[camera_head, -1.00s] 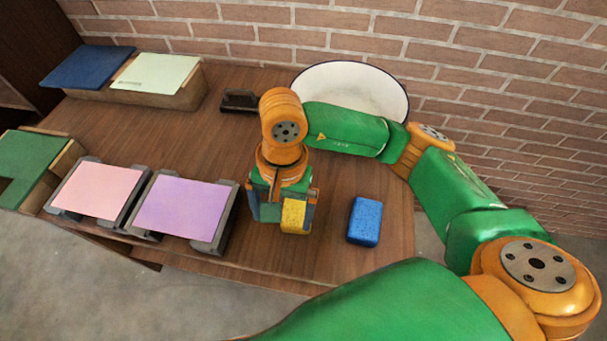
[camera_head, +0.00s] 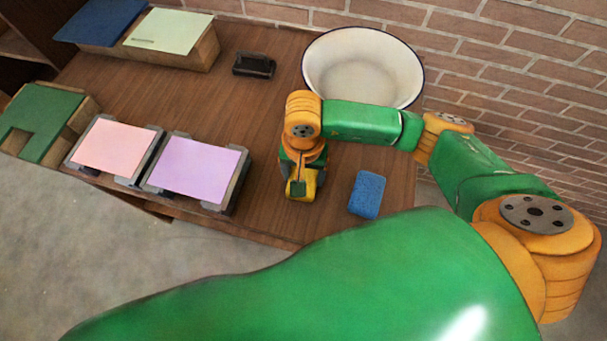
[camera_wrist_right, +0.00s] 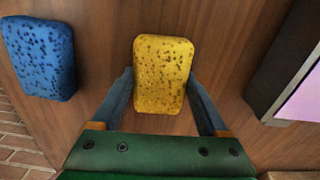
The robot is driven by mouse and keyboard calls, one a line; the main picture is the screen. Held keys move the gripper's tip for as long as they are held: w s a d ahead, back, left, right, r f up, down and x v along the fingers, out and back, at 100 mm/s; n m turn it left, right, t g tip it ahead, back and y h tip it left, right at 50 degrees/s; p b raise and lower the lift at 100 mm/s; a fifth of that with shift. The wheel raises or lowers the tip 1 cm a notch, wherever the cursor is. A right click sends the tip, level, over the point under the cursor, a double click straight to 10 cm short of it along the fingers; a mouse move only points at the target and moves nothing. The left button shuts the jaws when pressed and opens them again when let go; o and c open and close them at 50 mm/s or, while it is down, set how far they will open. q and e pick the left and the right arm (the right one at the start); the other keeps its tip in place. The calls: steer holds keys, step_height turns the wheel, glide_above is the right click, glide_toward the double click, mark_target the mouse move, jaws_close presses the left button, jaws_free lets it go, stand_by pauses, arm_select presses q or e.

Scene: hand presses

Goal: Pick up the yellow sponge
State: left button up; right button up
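The yellow sponge (camera_head: 303,188) is near the front of the wooden table, under my right gripper (camera_head: 299,180). In the right wrist view the yellow sponge (camera_wrist_right: 163,75) sits between the two fingers of my right gripper (camera_wrist_right: 161,75), which press against its left and right sides. I cannot tell whether it is clear of the table. My left gripper is not in view.
A blue sponge (camera_head: 367,194) lies just right of the gripper. A white basin (camera_head: 363,68) stands behind it, a dark block (camera_head: 254,65) back left. Pink (camera_head: 116,146) and purple (camera_head: 197,168) pads are to the left. A brick wall (camera_head: 500,70) is behind.

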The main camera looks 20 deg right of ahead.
steer(key=c, duration=0.5)
steer(key=shift+r, duration=0.2)
step_height(320, 180, up, 3)
steer(key=shift+a+f+b, duration=0.15)
steer(key=shift+b, duration=1.1)
steer(key=s+r, duration=0.1)
steer(key=s+a+r, duration=0.1)
steer(key=r, duration=0.1)
steer(key=s+a+r, duration=0.1)
steer(key=r, duration=0.1)
steer(key=shift+a, duration=0.25)
steer(key=s+a+r+b, duration=0.1)
steer(key=s+a, duration=0.1)
steer(key=s+a+r, duration=0.2)
steer(key=s, duration=0.1)
steer(key=s+a+r+b, duration=0.1)
steer(key=s+a+r, duration=0.1)
steer(key=shift+s+a+b, duration=0.25)
steer(key=shift+a+b, duration=0.05)
steer(key=o, duration=0.8)
steer(key=shift+c, duration=0.2)
steer(key=c, duration=0.6)
